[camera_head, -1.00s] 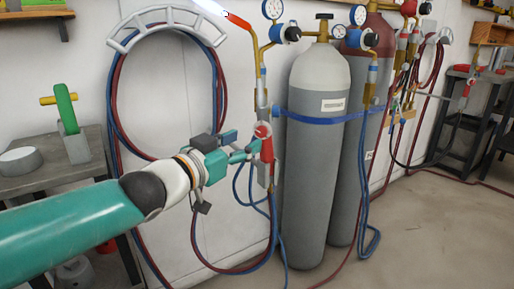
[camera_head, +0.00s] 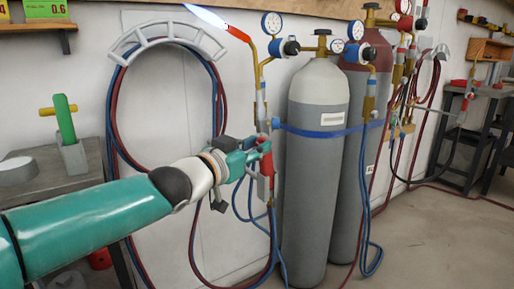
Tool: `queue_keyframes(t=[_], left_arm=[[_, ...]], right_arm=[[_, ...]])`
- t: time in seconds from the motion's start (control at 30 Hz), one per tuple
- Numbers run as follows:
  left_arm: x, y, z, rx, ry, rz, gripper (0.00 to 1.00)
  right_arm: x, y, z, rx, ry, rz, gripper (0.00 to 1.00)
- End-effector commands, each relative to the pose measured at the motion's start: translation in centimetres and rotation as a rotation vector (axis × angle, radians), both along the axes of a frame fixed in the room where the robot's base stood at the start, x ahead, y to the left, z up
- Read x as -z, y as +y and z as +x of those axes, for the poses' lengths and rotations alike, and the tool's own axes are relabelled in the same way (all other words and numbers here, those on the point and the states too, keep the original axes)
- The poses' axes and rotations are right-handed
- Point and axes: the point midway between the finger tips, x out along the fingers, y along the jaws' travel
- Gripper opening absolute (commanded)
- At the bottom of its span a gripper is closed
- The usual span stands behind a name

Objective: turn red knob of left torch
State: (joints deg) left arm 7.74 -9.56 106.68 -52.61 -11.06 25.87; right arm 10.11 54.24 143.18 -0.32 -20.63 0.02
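The left torch (camera_head: 262,103) is upright on the wall in the middle of the head camera view. Its bent brass tube runs up to a red tip, with a blue-white flame (camera_head: 207,18) pointing up and left. The red knob (camera_head: 265,147) is on the lower part of the torch and is partly covered by my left gripper's fingers. My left gripper (camera_head: 256,152) reaches in from the left, with its teal fingertips at the knob. Whether they are closed on it is too small to tell. My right gripper is not in view.
A grey gas cylinder (camera_head: 312,185) stands just right of the torch, with a darker one behind it. Blue and red hoses (camera_head: 120,145) hang from a wall rack (camera_head: 168,33) behind my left arm. A grey bench (camera_head: 45,190) stands at left. The floor at right is open.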

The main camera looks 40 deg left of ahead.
Motion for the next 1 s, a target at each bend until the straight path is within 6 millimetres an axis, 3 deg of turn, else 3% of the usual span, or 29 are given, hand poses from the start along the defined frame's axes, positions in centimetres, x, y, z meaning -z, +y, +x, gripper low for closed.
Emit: queue_keyframes(t=[0.17, 0.5, 0.63, 0.93, 0.97, 1.0], left_arm=[[-0.1, 0.0, 0.0, 0.000, 0.004, 0.006, 0.00], [-0.8, -0.1, 0.0, -0.001, 0.108, 0.246, 0.00], [-0.4, -0.1, 0.0, -0.001, 0.143, 0.330, 0.00], [-0.2, -0.1, 0.0, 0.001, 0.149, 0.342, 0.00], [-0.2, -0.1, 0.0, 0.001, 0.149, 0.342, 0.33], [-0.2, -0.1, 0.0, 0.001, 0.149, 0.342, 0.40]], right_arm=[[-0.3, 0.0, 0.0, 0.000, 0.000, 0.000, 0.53], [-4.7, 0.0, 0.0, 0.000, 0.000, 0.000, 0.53], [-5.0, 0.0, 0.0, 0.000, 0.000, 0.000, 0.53], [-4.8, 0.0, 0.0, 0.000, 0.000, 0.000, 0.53], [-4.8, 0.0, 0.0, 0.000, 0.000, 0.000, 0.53], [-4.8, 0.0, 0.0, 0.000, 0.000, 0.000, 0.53]])
